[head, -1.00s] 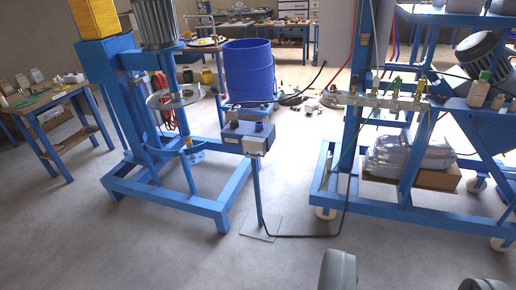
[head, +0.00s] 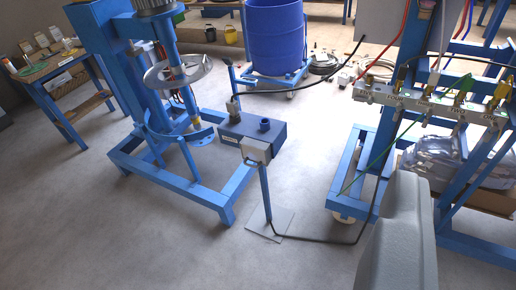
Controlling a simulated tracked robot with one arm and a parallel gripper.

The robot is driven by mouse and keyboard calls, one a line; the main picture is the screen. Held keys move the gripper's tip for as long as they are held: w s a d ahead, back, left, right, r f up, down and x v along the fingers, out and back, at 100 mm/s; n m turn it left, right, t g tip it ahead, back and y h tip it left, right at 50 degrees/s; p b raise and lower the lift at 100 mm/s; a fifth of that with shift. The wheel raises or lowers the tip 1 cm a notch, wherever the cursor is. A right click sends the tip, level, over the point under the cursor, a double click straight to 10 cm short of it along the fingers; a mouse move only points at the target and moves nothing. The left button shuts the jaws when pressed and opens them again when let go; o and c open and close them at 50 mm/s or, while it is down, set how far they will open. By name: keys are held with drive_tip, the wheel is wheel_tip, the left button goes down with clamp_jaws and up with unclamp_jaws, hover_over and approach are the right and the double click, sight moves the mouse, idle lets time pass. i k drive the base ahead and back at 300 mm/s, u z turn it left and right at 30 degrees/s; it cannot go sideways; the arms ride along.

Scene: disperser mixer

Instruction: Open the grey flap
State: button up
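The grey flap (head: 257,149) is a small light grey cover on the front right of a blue-grey control box (head: 252,131). It looks closed against the box. The box stands on a thin blue post with a flat grey foot plate. A large grey part of my gripper (head: 402,225) shows at the lower right, to the right of the post and nearer the camera. It does not touch the flap. Only one grey finger shape shows clearly, so its opening cannot be judged.
A blue mixer frame (head: 185,185) with a steel ring stands left of the box. A blue drum (head: 277,38) stands behind. A blue rack with a valve manifold (head: 430,103) is at the right. A black cable (head: 330,240) runs from the foot plate to the rack. The front left floor is clear.

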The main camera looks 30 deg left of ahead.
sight(253, 150)
drive_tip(key=z, duration=0.05)
drive_tip(key=i, duration=1.2)
drive_tip(key=u, duration=1.75)
